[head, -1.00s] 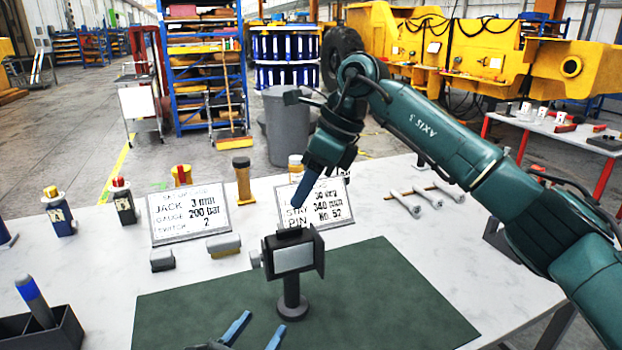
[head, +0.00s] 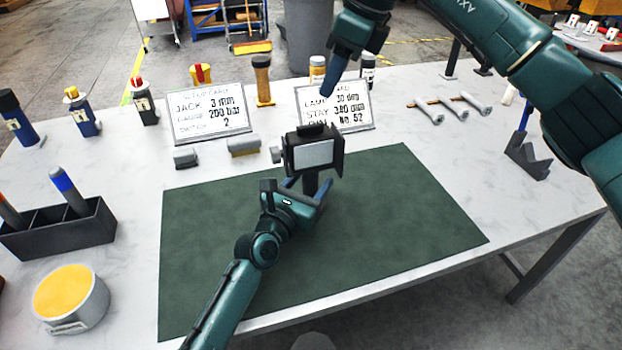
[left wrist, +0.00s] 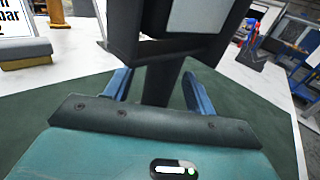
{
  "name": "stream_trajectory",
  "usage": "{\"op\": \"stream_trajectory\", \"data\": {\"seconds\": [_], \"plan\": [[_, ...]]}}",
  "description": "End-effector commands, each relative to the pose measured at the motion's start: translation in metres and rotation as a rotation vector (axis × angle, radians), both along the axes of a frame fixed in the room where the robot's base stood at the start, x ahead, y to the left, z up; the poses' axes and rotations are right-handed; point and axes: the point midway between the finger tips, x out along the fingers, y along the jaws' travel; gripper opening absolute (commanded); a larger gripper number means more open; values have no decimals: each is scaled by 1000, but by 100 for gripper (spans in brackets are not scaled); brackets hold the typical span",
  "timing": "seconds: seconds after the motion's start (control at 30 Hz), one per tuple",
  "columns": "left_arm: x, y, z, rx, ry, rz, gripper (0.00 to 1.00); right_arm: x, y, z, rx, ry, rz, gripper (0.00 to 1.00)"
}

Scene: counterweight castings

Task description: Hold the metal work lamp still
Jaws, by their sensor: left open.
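The metal work lamp (head: 312,154), a dark boxy head with a pale grey panel and a side knob, stands upright on a post on the green mat (head: 390,220). My left gripper (head: 306,187) is at the post below the head. In the left wrist view, its open blue fingers (left wrist: 158,88) lie on either side of the dark lamp post (left wrist: 160,75), with gaps visible at both sides. The lamp's base is hidden behind my left gripper. My right gripper (head: 333,80) hangs above the lamp, apart from it; its finger opening cannot be made out.
Two cards (head: 208,112) (head: 335,106) stand behind the lamp, with small grey blocks (head: 243,146) in front of the left one. A dark divided bin (head: 75,234) and a yellow-topped pot (head: 72,297) are at left. The mat's right side is clear.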

Motion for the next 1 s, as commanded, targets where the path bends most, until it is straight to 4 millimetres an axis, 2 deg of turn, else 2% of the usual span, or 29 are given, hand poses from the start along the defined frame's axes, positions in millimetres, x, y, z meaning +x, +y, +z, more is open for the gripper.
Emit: {"op": "stream_trajectory", "data": {"seconds": [0.4, 1.0], "plan": [[6, -3, 0, -1, 0, 0, 54, 0, 0, 0, 0, 0, 0, 36], [6, -3, 0, 0, 0, 0, 5, 0, 0, 0, 0, 0, 0, 36]]}}
